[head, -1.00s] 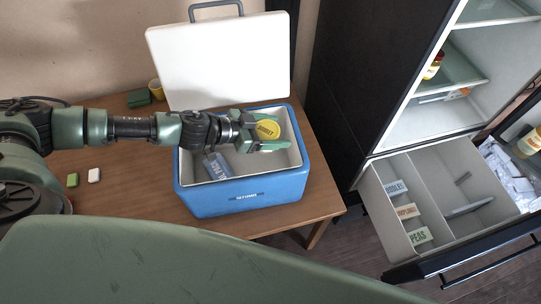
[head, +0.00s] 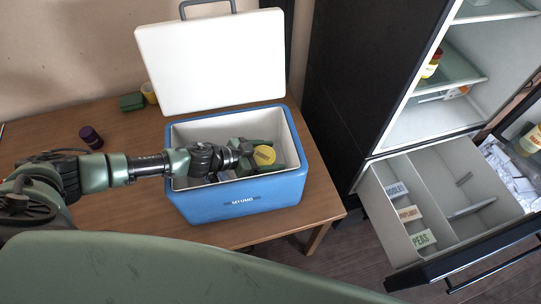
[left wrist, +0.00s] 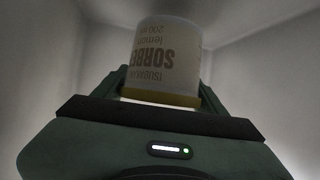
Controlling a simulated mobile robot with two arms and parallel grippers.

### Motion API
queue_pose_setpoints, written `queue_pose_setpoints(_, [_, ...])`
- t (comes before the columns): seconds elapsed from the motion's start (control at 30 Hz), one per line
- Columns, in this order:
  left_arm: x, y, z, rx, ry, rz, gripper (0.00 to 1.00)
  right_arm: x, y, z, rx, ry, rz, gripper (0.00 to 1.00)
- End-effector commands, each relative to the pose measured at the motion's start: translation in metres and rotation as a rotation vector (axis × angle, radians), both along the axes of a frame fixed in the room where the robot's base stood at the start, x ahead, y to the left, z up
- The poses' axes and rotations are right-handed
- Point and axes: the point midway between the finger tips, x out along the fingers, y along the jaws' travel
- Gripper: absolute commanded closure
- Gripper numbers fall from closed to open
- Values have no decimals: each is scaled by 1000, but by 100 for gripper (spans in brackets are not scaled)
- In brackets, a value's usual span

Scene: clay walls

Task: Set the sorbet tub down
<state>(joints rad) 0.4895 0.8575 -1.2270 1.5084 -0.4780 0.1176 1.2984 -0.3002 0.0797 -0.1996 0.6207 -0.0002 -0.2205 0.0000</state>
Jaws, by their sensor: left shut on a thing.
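The sorbet tub (head: 264,155), with a yellow round lid, is inside the blue cooler (head: 240,202), toward its right side. My left gripper (head: 258,155) is shut on the tub, with its fingers on either side of it below the cooler's rim. In the left wrist view the tub (left wrist: 165,55) shows a white side with "SORBET" lettering, upside down in the picture, and pale cooler walls around it. I cannot tell whether the tub's base touches the cooler floor. My right gripper is not in view.
The cooler's white lid (head: 212,62) stands open behind it. A green block (head: 132,102), a yellow cup (head: 149,93) and a dark purple jar (head: 91,137) are on the wooden table (head: 120,120). At right, a fridge's freezer drawer (head: 440,205) is open, with labelled compartments.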

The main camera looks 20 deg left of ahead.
Motion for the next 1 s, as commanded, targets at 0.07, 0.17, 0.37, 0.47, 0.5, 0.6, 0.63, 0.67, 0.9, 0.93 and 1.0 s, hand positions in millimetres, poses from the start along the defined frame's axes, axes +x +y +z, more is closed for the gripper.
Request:
queue_pose_setpoints(0.07, [0, 0, -1, -1, -1, 0, 78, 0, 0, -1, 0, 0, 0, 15])
queue_pose_setpoints(0.17, [0, 0, -4, 0, -1, 0, 78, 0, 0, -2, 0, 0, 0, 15])
queue_pose_setpoints(0.37, [0, 0, -10, -1, 1, 0, 78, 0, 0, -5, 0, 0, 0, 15])
queue_pose_setpoints(0.47, [0, 0, -12, -2, 0, 0, 78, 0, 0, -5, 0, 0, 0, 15])
queue_pose_setpoints(0.5, [0, 0, -12, 0, 0, -1, 78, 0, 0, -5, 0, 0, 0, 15])
queue_pose_setpoints(0.6, [-1, 0, -13, 0, 2, 0, 9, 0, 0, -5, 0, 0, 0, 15])
queue_pose_setpoints(0.63, [-1, 0, -13, 0, 2, 0, 7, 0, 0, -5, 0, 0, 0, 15])
queue_pose_setpoints(0.67, [-1, 0, -13, 0, 2, 0, 7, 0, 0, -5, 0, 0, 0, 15])
queue_pose_setpoints(0.9, [-1, 0, -13, 1, 2, 0, 7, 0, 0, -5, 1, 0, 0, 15])
queue_pose_setpoints(0.93, [-1, 0, -12, 1, 2, 0, 7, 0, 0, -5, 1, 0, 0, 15])
queue_pose_setpoints(1.0, [-1, 0, -6, 1, 0, -1, 7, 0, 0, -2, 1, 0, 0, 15])
